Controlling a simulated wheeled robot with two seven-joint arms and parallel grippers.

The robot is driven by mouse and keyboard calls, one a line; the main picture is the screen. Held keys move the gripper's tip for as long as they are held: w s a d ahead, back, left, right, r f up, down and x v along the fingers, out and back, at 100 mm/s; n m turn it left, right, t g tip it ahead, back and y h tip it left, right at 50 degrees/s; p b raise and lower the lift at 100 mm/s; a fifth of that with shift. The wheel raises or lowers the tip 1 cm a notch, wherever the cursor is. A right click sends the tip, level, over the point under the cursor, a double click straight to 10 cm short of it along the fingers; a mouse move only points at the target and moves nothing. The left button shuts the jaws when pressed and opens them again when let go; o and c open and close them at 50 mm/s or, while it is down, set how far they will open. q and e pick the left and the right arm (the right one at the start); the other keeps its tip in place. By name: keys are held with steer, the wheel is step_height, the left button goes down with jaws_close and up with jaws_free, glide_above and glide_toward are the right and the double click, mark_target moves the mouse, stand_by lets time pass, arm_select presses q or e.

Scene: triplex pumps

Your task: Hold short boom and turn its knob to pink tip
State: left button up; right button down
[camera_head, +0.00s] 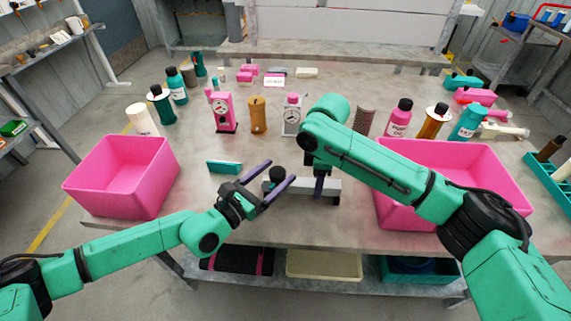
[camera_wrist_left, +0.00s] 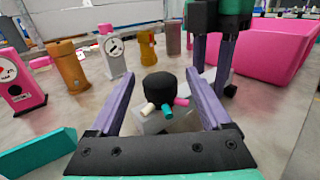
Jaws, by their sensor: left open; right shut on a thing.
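The short boom is a light grey bar (camera_head: 331,189) lying low over the table, with a black round knob (camera_head: 277,174) at its left end. In the left wrist view the knob (camera_wrist_left: 160,87) has a cream tip (camera_wrist_left: 147,109) at left, a teal tip (camera_wrist_left: 167,112) in the middle and a pink tip (camera_wrist_left: 181,102) at right. My left gripper (camera_head: 281,171) is open, its purple fingers on either side of the knob with gaps showing. My right gripper (camera_head: 319,186) points down and is shut on the boom; its arm hides part of the view behind.
Pink bins stand at the left (camera_head: 120,180) and right (camera_head: 480,170). A teal block (camera_head: 223,167) lies behind my left gripper. A pink gauge unit (camera_head: 222,112), an orange cylinder (camera_head: 258,115), a white gauge unit (camera_head: 291,115) and several bottles stand farther back.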

arm_select(q)
steer(key=x, duration=0.4)
steer(key=shift+w, duration=0.15)
steer(key=shift+c, duration=0.4)
jaws_close()
steer(key=shift+d+r+m+g+h, duration=0.2)
steer(key=shift+m+g+h, duration=0.1)
steer(key=shift+m+h, duration=0.15)
steer(key=shift+d+m+g+h, duration=0.1)
steer(key=shift+m+g+h, duration=0.45)
steer(key=shift+g+h, duration=0.2)
steer(key=m+g+h, duration=0.1)
steer(key=g, duration=0.1)
steer(key=s+m+g+h, duration=0.1)
steer(key=m+g+h, duration=0.1)
steer(key=shift+d+f+m+g, duration=0.15)
steer(key=shift+d+m+g, duration=0.05)
steer(key=shift+m+g, duration=0.15)
steer(key=shift+s, duration=0.1)
